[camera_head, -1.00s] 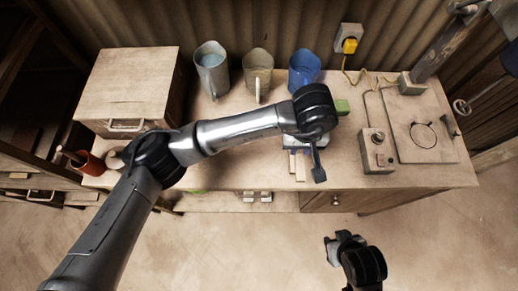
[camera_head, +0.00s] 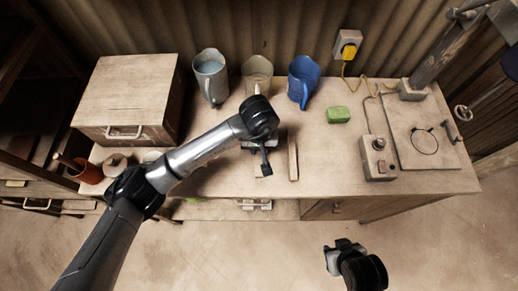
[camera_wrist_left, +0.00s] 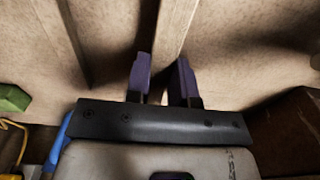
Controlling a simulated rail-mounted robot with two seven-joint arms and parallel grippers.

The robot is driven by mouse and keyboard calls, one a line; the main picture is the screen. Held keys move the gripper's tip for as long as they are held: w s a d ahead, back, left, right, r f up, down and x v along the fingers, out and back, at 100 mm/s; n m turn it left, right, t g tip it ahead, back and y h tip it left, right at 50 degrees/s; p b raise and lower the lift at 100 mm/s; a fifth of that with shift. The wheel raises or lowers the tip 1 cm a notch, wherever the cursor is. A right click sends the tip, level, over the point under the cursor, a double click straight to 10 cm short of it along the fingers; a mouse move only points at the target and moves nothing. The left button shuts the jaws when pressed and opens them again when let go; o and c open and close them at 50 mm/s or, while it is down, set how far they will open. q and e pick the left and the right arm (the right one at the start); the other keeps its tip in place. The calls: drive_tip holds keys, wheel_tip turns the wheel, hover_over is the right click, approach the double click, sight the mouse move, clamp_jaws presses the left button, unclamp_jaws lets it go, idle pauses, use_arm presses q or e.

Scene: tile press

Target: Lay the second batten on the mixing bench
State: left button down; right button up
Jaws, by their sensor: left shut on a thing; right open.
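One pale wooden batten (camera_head: 292,160) lies on the mixing bench (camera_head: 330,178); it also shows at the left of the left wrist view (camera_wrist_left: 62,40). My left gripper (camera_head: 262,160) is over the bench, left of that batten. In the left wrist view its purple fingers (camera_wrist_left: 163,78) are shut on a second batten (camera_wrist_left: 174,30), roughly parallel to the first with a gap between. My arm hides most of the held batten in the head view. I cannot tell whether it touches the bench top. My right gripper (camera_head: 332,258) is open and empty, in front of the bench.
A grey jug (camera_head: 211,80), a beige jug (camera_head: 257,72) and a blue jug (camera_head: 303,82) stand along the back. A green block (camera_head: 338,115), a control box (camera_head: 378,158) and the press plate (camera_head: 425,140) are to the right. A wooden box (camera_head: 128,95) stands left.

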use_arm(q)
wheel_tip(320, 180, down, 2)
drive_tip(key=shift+s+f, duration=0.1)
drive_tip(key=shift+f, duration=0.1)
drive_tip(key=shift+f, duration=0.1)
drive_tip(key=shift+f+b, duration=0.1)
drive_tip(key=shift+b, duration=0.25)
drive_tip(key=c, duration=1)
unclamp_jaws()
